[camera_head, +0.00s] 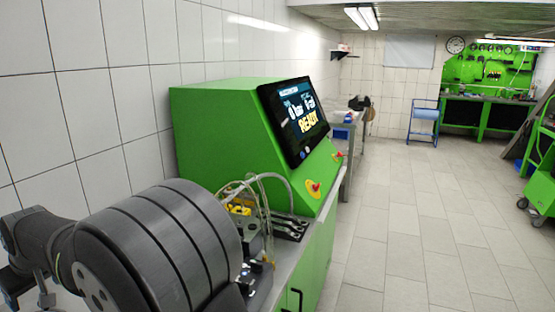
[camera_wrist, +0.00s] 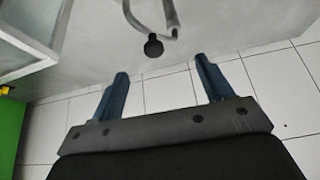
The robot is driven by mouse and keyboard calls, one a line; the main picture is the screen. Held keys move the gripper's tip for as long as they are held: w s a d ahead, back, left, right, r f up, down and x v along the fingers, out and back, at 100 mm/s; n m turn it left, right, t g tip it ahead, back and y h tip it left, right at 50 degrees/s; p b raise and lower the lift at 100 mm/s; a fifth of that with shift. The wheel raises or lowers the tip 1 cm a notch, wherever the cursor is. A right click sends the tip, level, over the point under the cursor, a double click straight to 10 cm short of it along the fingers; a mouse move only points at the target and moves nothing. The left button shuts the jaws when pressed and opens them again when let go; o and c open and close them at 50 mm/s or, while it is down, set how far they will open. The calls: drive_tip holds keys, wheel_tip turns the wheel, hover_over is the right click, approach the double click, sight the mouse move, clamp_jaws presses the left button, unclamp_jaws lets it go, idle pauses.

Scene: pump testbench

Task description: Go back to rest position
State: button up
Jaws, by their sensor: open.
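My gripper (camera_wrist: 160,88) shows in the wrist view with its two blue-grey fingers spread apart and nothing between them. It is open and empty, and white tiles lie behind it. In the head view my arm fills the lower left, and the gripper's fingers cannot be made out there. The green pump testbench (camera_head: 215,130) stands in the middle of the head view, against the tiled wall.
Clear hoses (camera_head: 262,195) and a yellow part (camera_head: 240,209) sit on the bench top close to my arm. A red button (camera_head: 314,186) is on the bench front.

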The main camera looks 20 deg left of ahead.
wheel_tip(320, 180, down, 2)
drive_tip(key=shift+f, duration=0.25)
drive_tip(key=shift+s+d, duration=0.25)
drive_tip(key=shift+s, duration=0.25)
drive_tip(key=o, duration=0.6)
drive_tip(key=w+d+r+h, duration=0.1)
drive_tip(key=w+d+r, duration=0.7)
drive_tip(key=d+r, duration=0.3)
drive_tip(key=w+d+r, duration=0.8)
drive_tip(key=w+d, duration=0.1)
drive_tip(key=d, duration=0.5)
drive_tip(key=x, duration=0.9)
drive_tip(key=shift+s+a+f, duration=0.15)
drive_tip(key=shift+s+f, duration=0.1)
drive_tip(key=shift+s, duration=0.15)
